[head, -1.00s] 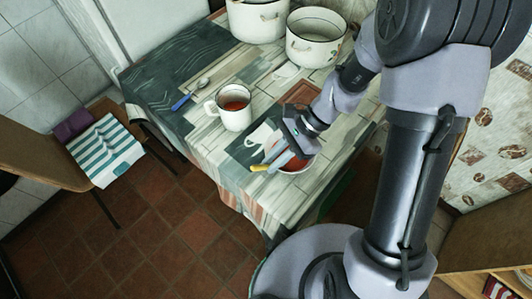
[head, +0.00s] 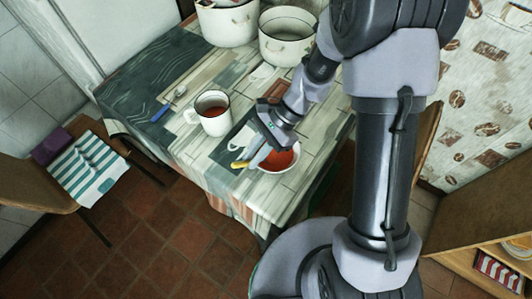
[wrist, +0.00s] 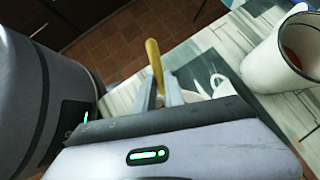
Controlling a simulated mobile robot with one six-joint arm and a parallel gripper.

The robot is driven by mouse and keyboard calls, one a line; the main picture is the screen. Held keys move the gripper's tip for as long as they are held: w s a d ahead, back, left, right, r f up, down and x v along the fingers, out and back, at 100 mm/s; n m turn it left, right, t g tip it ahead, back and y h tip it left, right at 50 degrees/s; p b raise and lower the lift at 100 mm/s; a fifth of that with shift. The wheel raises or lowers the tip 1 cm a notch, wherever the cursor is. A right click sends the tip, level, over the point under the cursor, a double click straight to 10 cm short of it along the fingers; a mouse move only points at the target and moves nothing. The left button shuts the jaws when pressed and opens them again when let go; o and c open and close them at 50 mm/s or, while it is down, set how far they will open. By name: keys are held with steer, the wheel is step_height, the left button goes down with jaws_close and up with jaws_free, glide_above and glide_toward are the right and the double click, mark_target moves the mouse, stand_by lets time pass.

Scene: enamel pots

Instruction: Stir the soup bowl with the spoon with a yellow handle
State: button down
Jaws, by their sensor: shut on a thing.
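The soup bowl (head: 294,171) is white with red soup (head: 281,159) and stands near the table's front edge in the head view. My gripper (head: 258,156) is over the bowl's left side, shut on the spoon with a yellow handle (head: 240,164). The handle sticks out left of the gripper, beyond the rim. The spoon's lower end is hidden, so I cannot tell whether it is in the soup. In the wrist view, the yellow handle (wrist: 154,58) rises tilted from between the fingers of my gripper (wrist: 159,93).
A white mug (head: 214,124) with red liquid stands left of the bowl; it also shows in the wrist view (wrist: 280,62). A blue-handled spoon (head: 163,110) lies further left. Two white pots, one at the back (head: 228,25) and one nearer (head: 287,45), stand behind.

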steer(key=shift+r+p, duration=2.05)
steer(key=shift+r, duration=0.6)
step_height(320, 180, up, 4)
steer(key=p, duration=0.3)
